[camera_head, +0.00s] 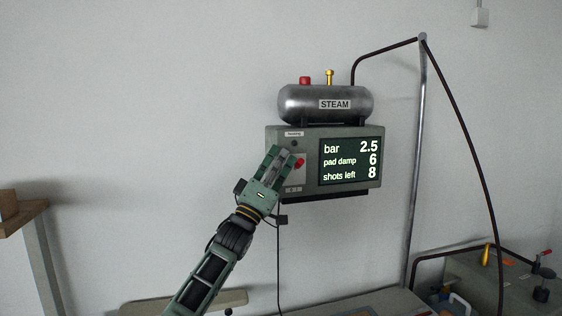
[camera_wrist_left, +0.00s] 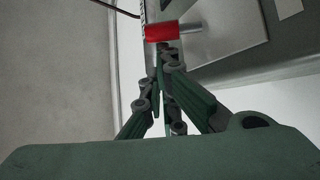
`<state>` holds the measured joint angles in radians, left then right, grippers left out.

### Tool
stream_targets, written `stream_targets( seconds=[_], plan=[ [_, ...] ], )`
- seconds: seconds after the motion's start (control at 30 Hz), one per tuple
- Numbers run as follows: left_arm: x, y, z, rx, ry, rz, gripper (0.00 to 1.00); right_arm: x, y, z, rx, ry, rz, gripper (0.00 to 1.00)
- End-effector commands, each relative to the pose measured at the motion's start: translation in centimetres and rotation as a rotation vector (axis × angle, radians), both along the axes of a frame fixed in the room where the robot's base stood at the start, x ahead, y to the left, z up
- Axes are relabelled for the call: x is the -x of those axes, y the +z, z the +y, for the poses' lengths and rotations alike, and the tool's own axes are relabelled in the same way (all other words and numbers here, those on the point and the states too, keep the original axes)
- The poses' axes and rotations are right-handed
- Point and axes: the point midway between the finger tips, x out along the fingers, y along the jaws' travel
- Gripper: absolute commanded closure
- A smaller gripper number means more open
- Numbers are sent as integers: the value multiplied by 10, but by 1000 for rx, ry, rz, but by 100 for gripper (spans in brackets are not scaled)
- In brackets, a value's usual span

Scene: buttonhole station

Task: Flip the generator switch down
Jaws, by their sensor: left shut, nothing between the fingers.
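The generator is a grey-green box (camera_head: 353,134) on the wall with a lit display (camera_head: 350,162) reading bar 2.5, pad damp 6, shots left 8. Its switch (camera_head: 299,163) has a red tip and sits on a pale plate on the box's left part. My left gripper (camera_head: 277,155) is shut and empty, in front of the box just left of the red tip. In the left wrist view the red switch tip (camera_wrist_left: 161,31) lies just beyond the closed fingertips (camera_wrist_left: 162,50); I cannot tell whether they touch. My right gripper is not in view.
A steel tank (camera_head: 300,103) labelled STEAM sits on top of the box, with a red knob and a brass valve. A dark hose (camera_head: 460,120) runs over a metal pole (camera_head: 417,150) to the right. A bench with equipment (camera_head: 490,280) stands at lower right.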

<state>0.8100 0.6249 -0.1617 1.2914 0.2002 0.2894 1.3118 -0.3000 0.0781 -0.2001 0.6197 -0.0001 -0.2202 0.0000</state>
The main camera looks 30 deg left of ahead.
Motion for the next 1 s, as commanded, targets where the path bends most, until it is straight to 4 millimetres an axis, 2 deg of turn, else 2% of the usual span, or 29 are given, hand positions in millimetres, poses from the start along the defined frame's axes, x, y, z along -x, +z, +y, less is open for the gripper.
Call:
stream_targets(
  seconds=[0.67, 1.0],
  plan=[
    [3, -6, -4, -91, 0, -81, 100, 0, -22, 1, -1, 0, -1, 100],
    [7, -18, -8, -234, 1, -209, 100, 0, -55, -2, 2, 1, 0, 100]
  ],
)
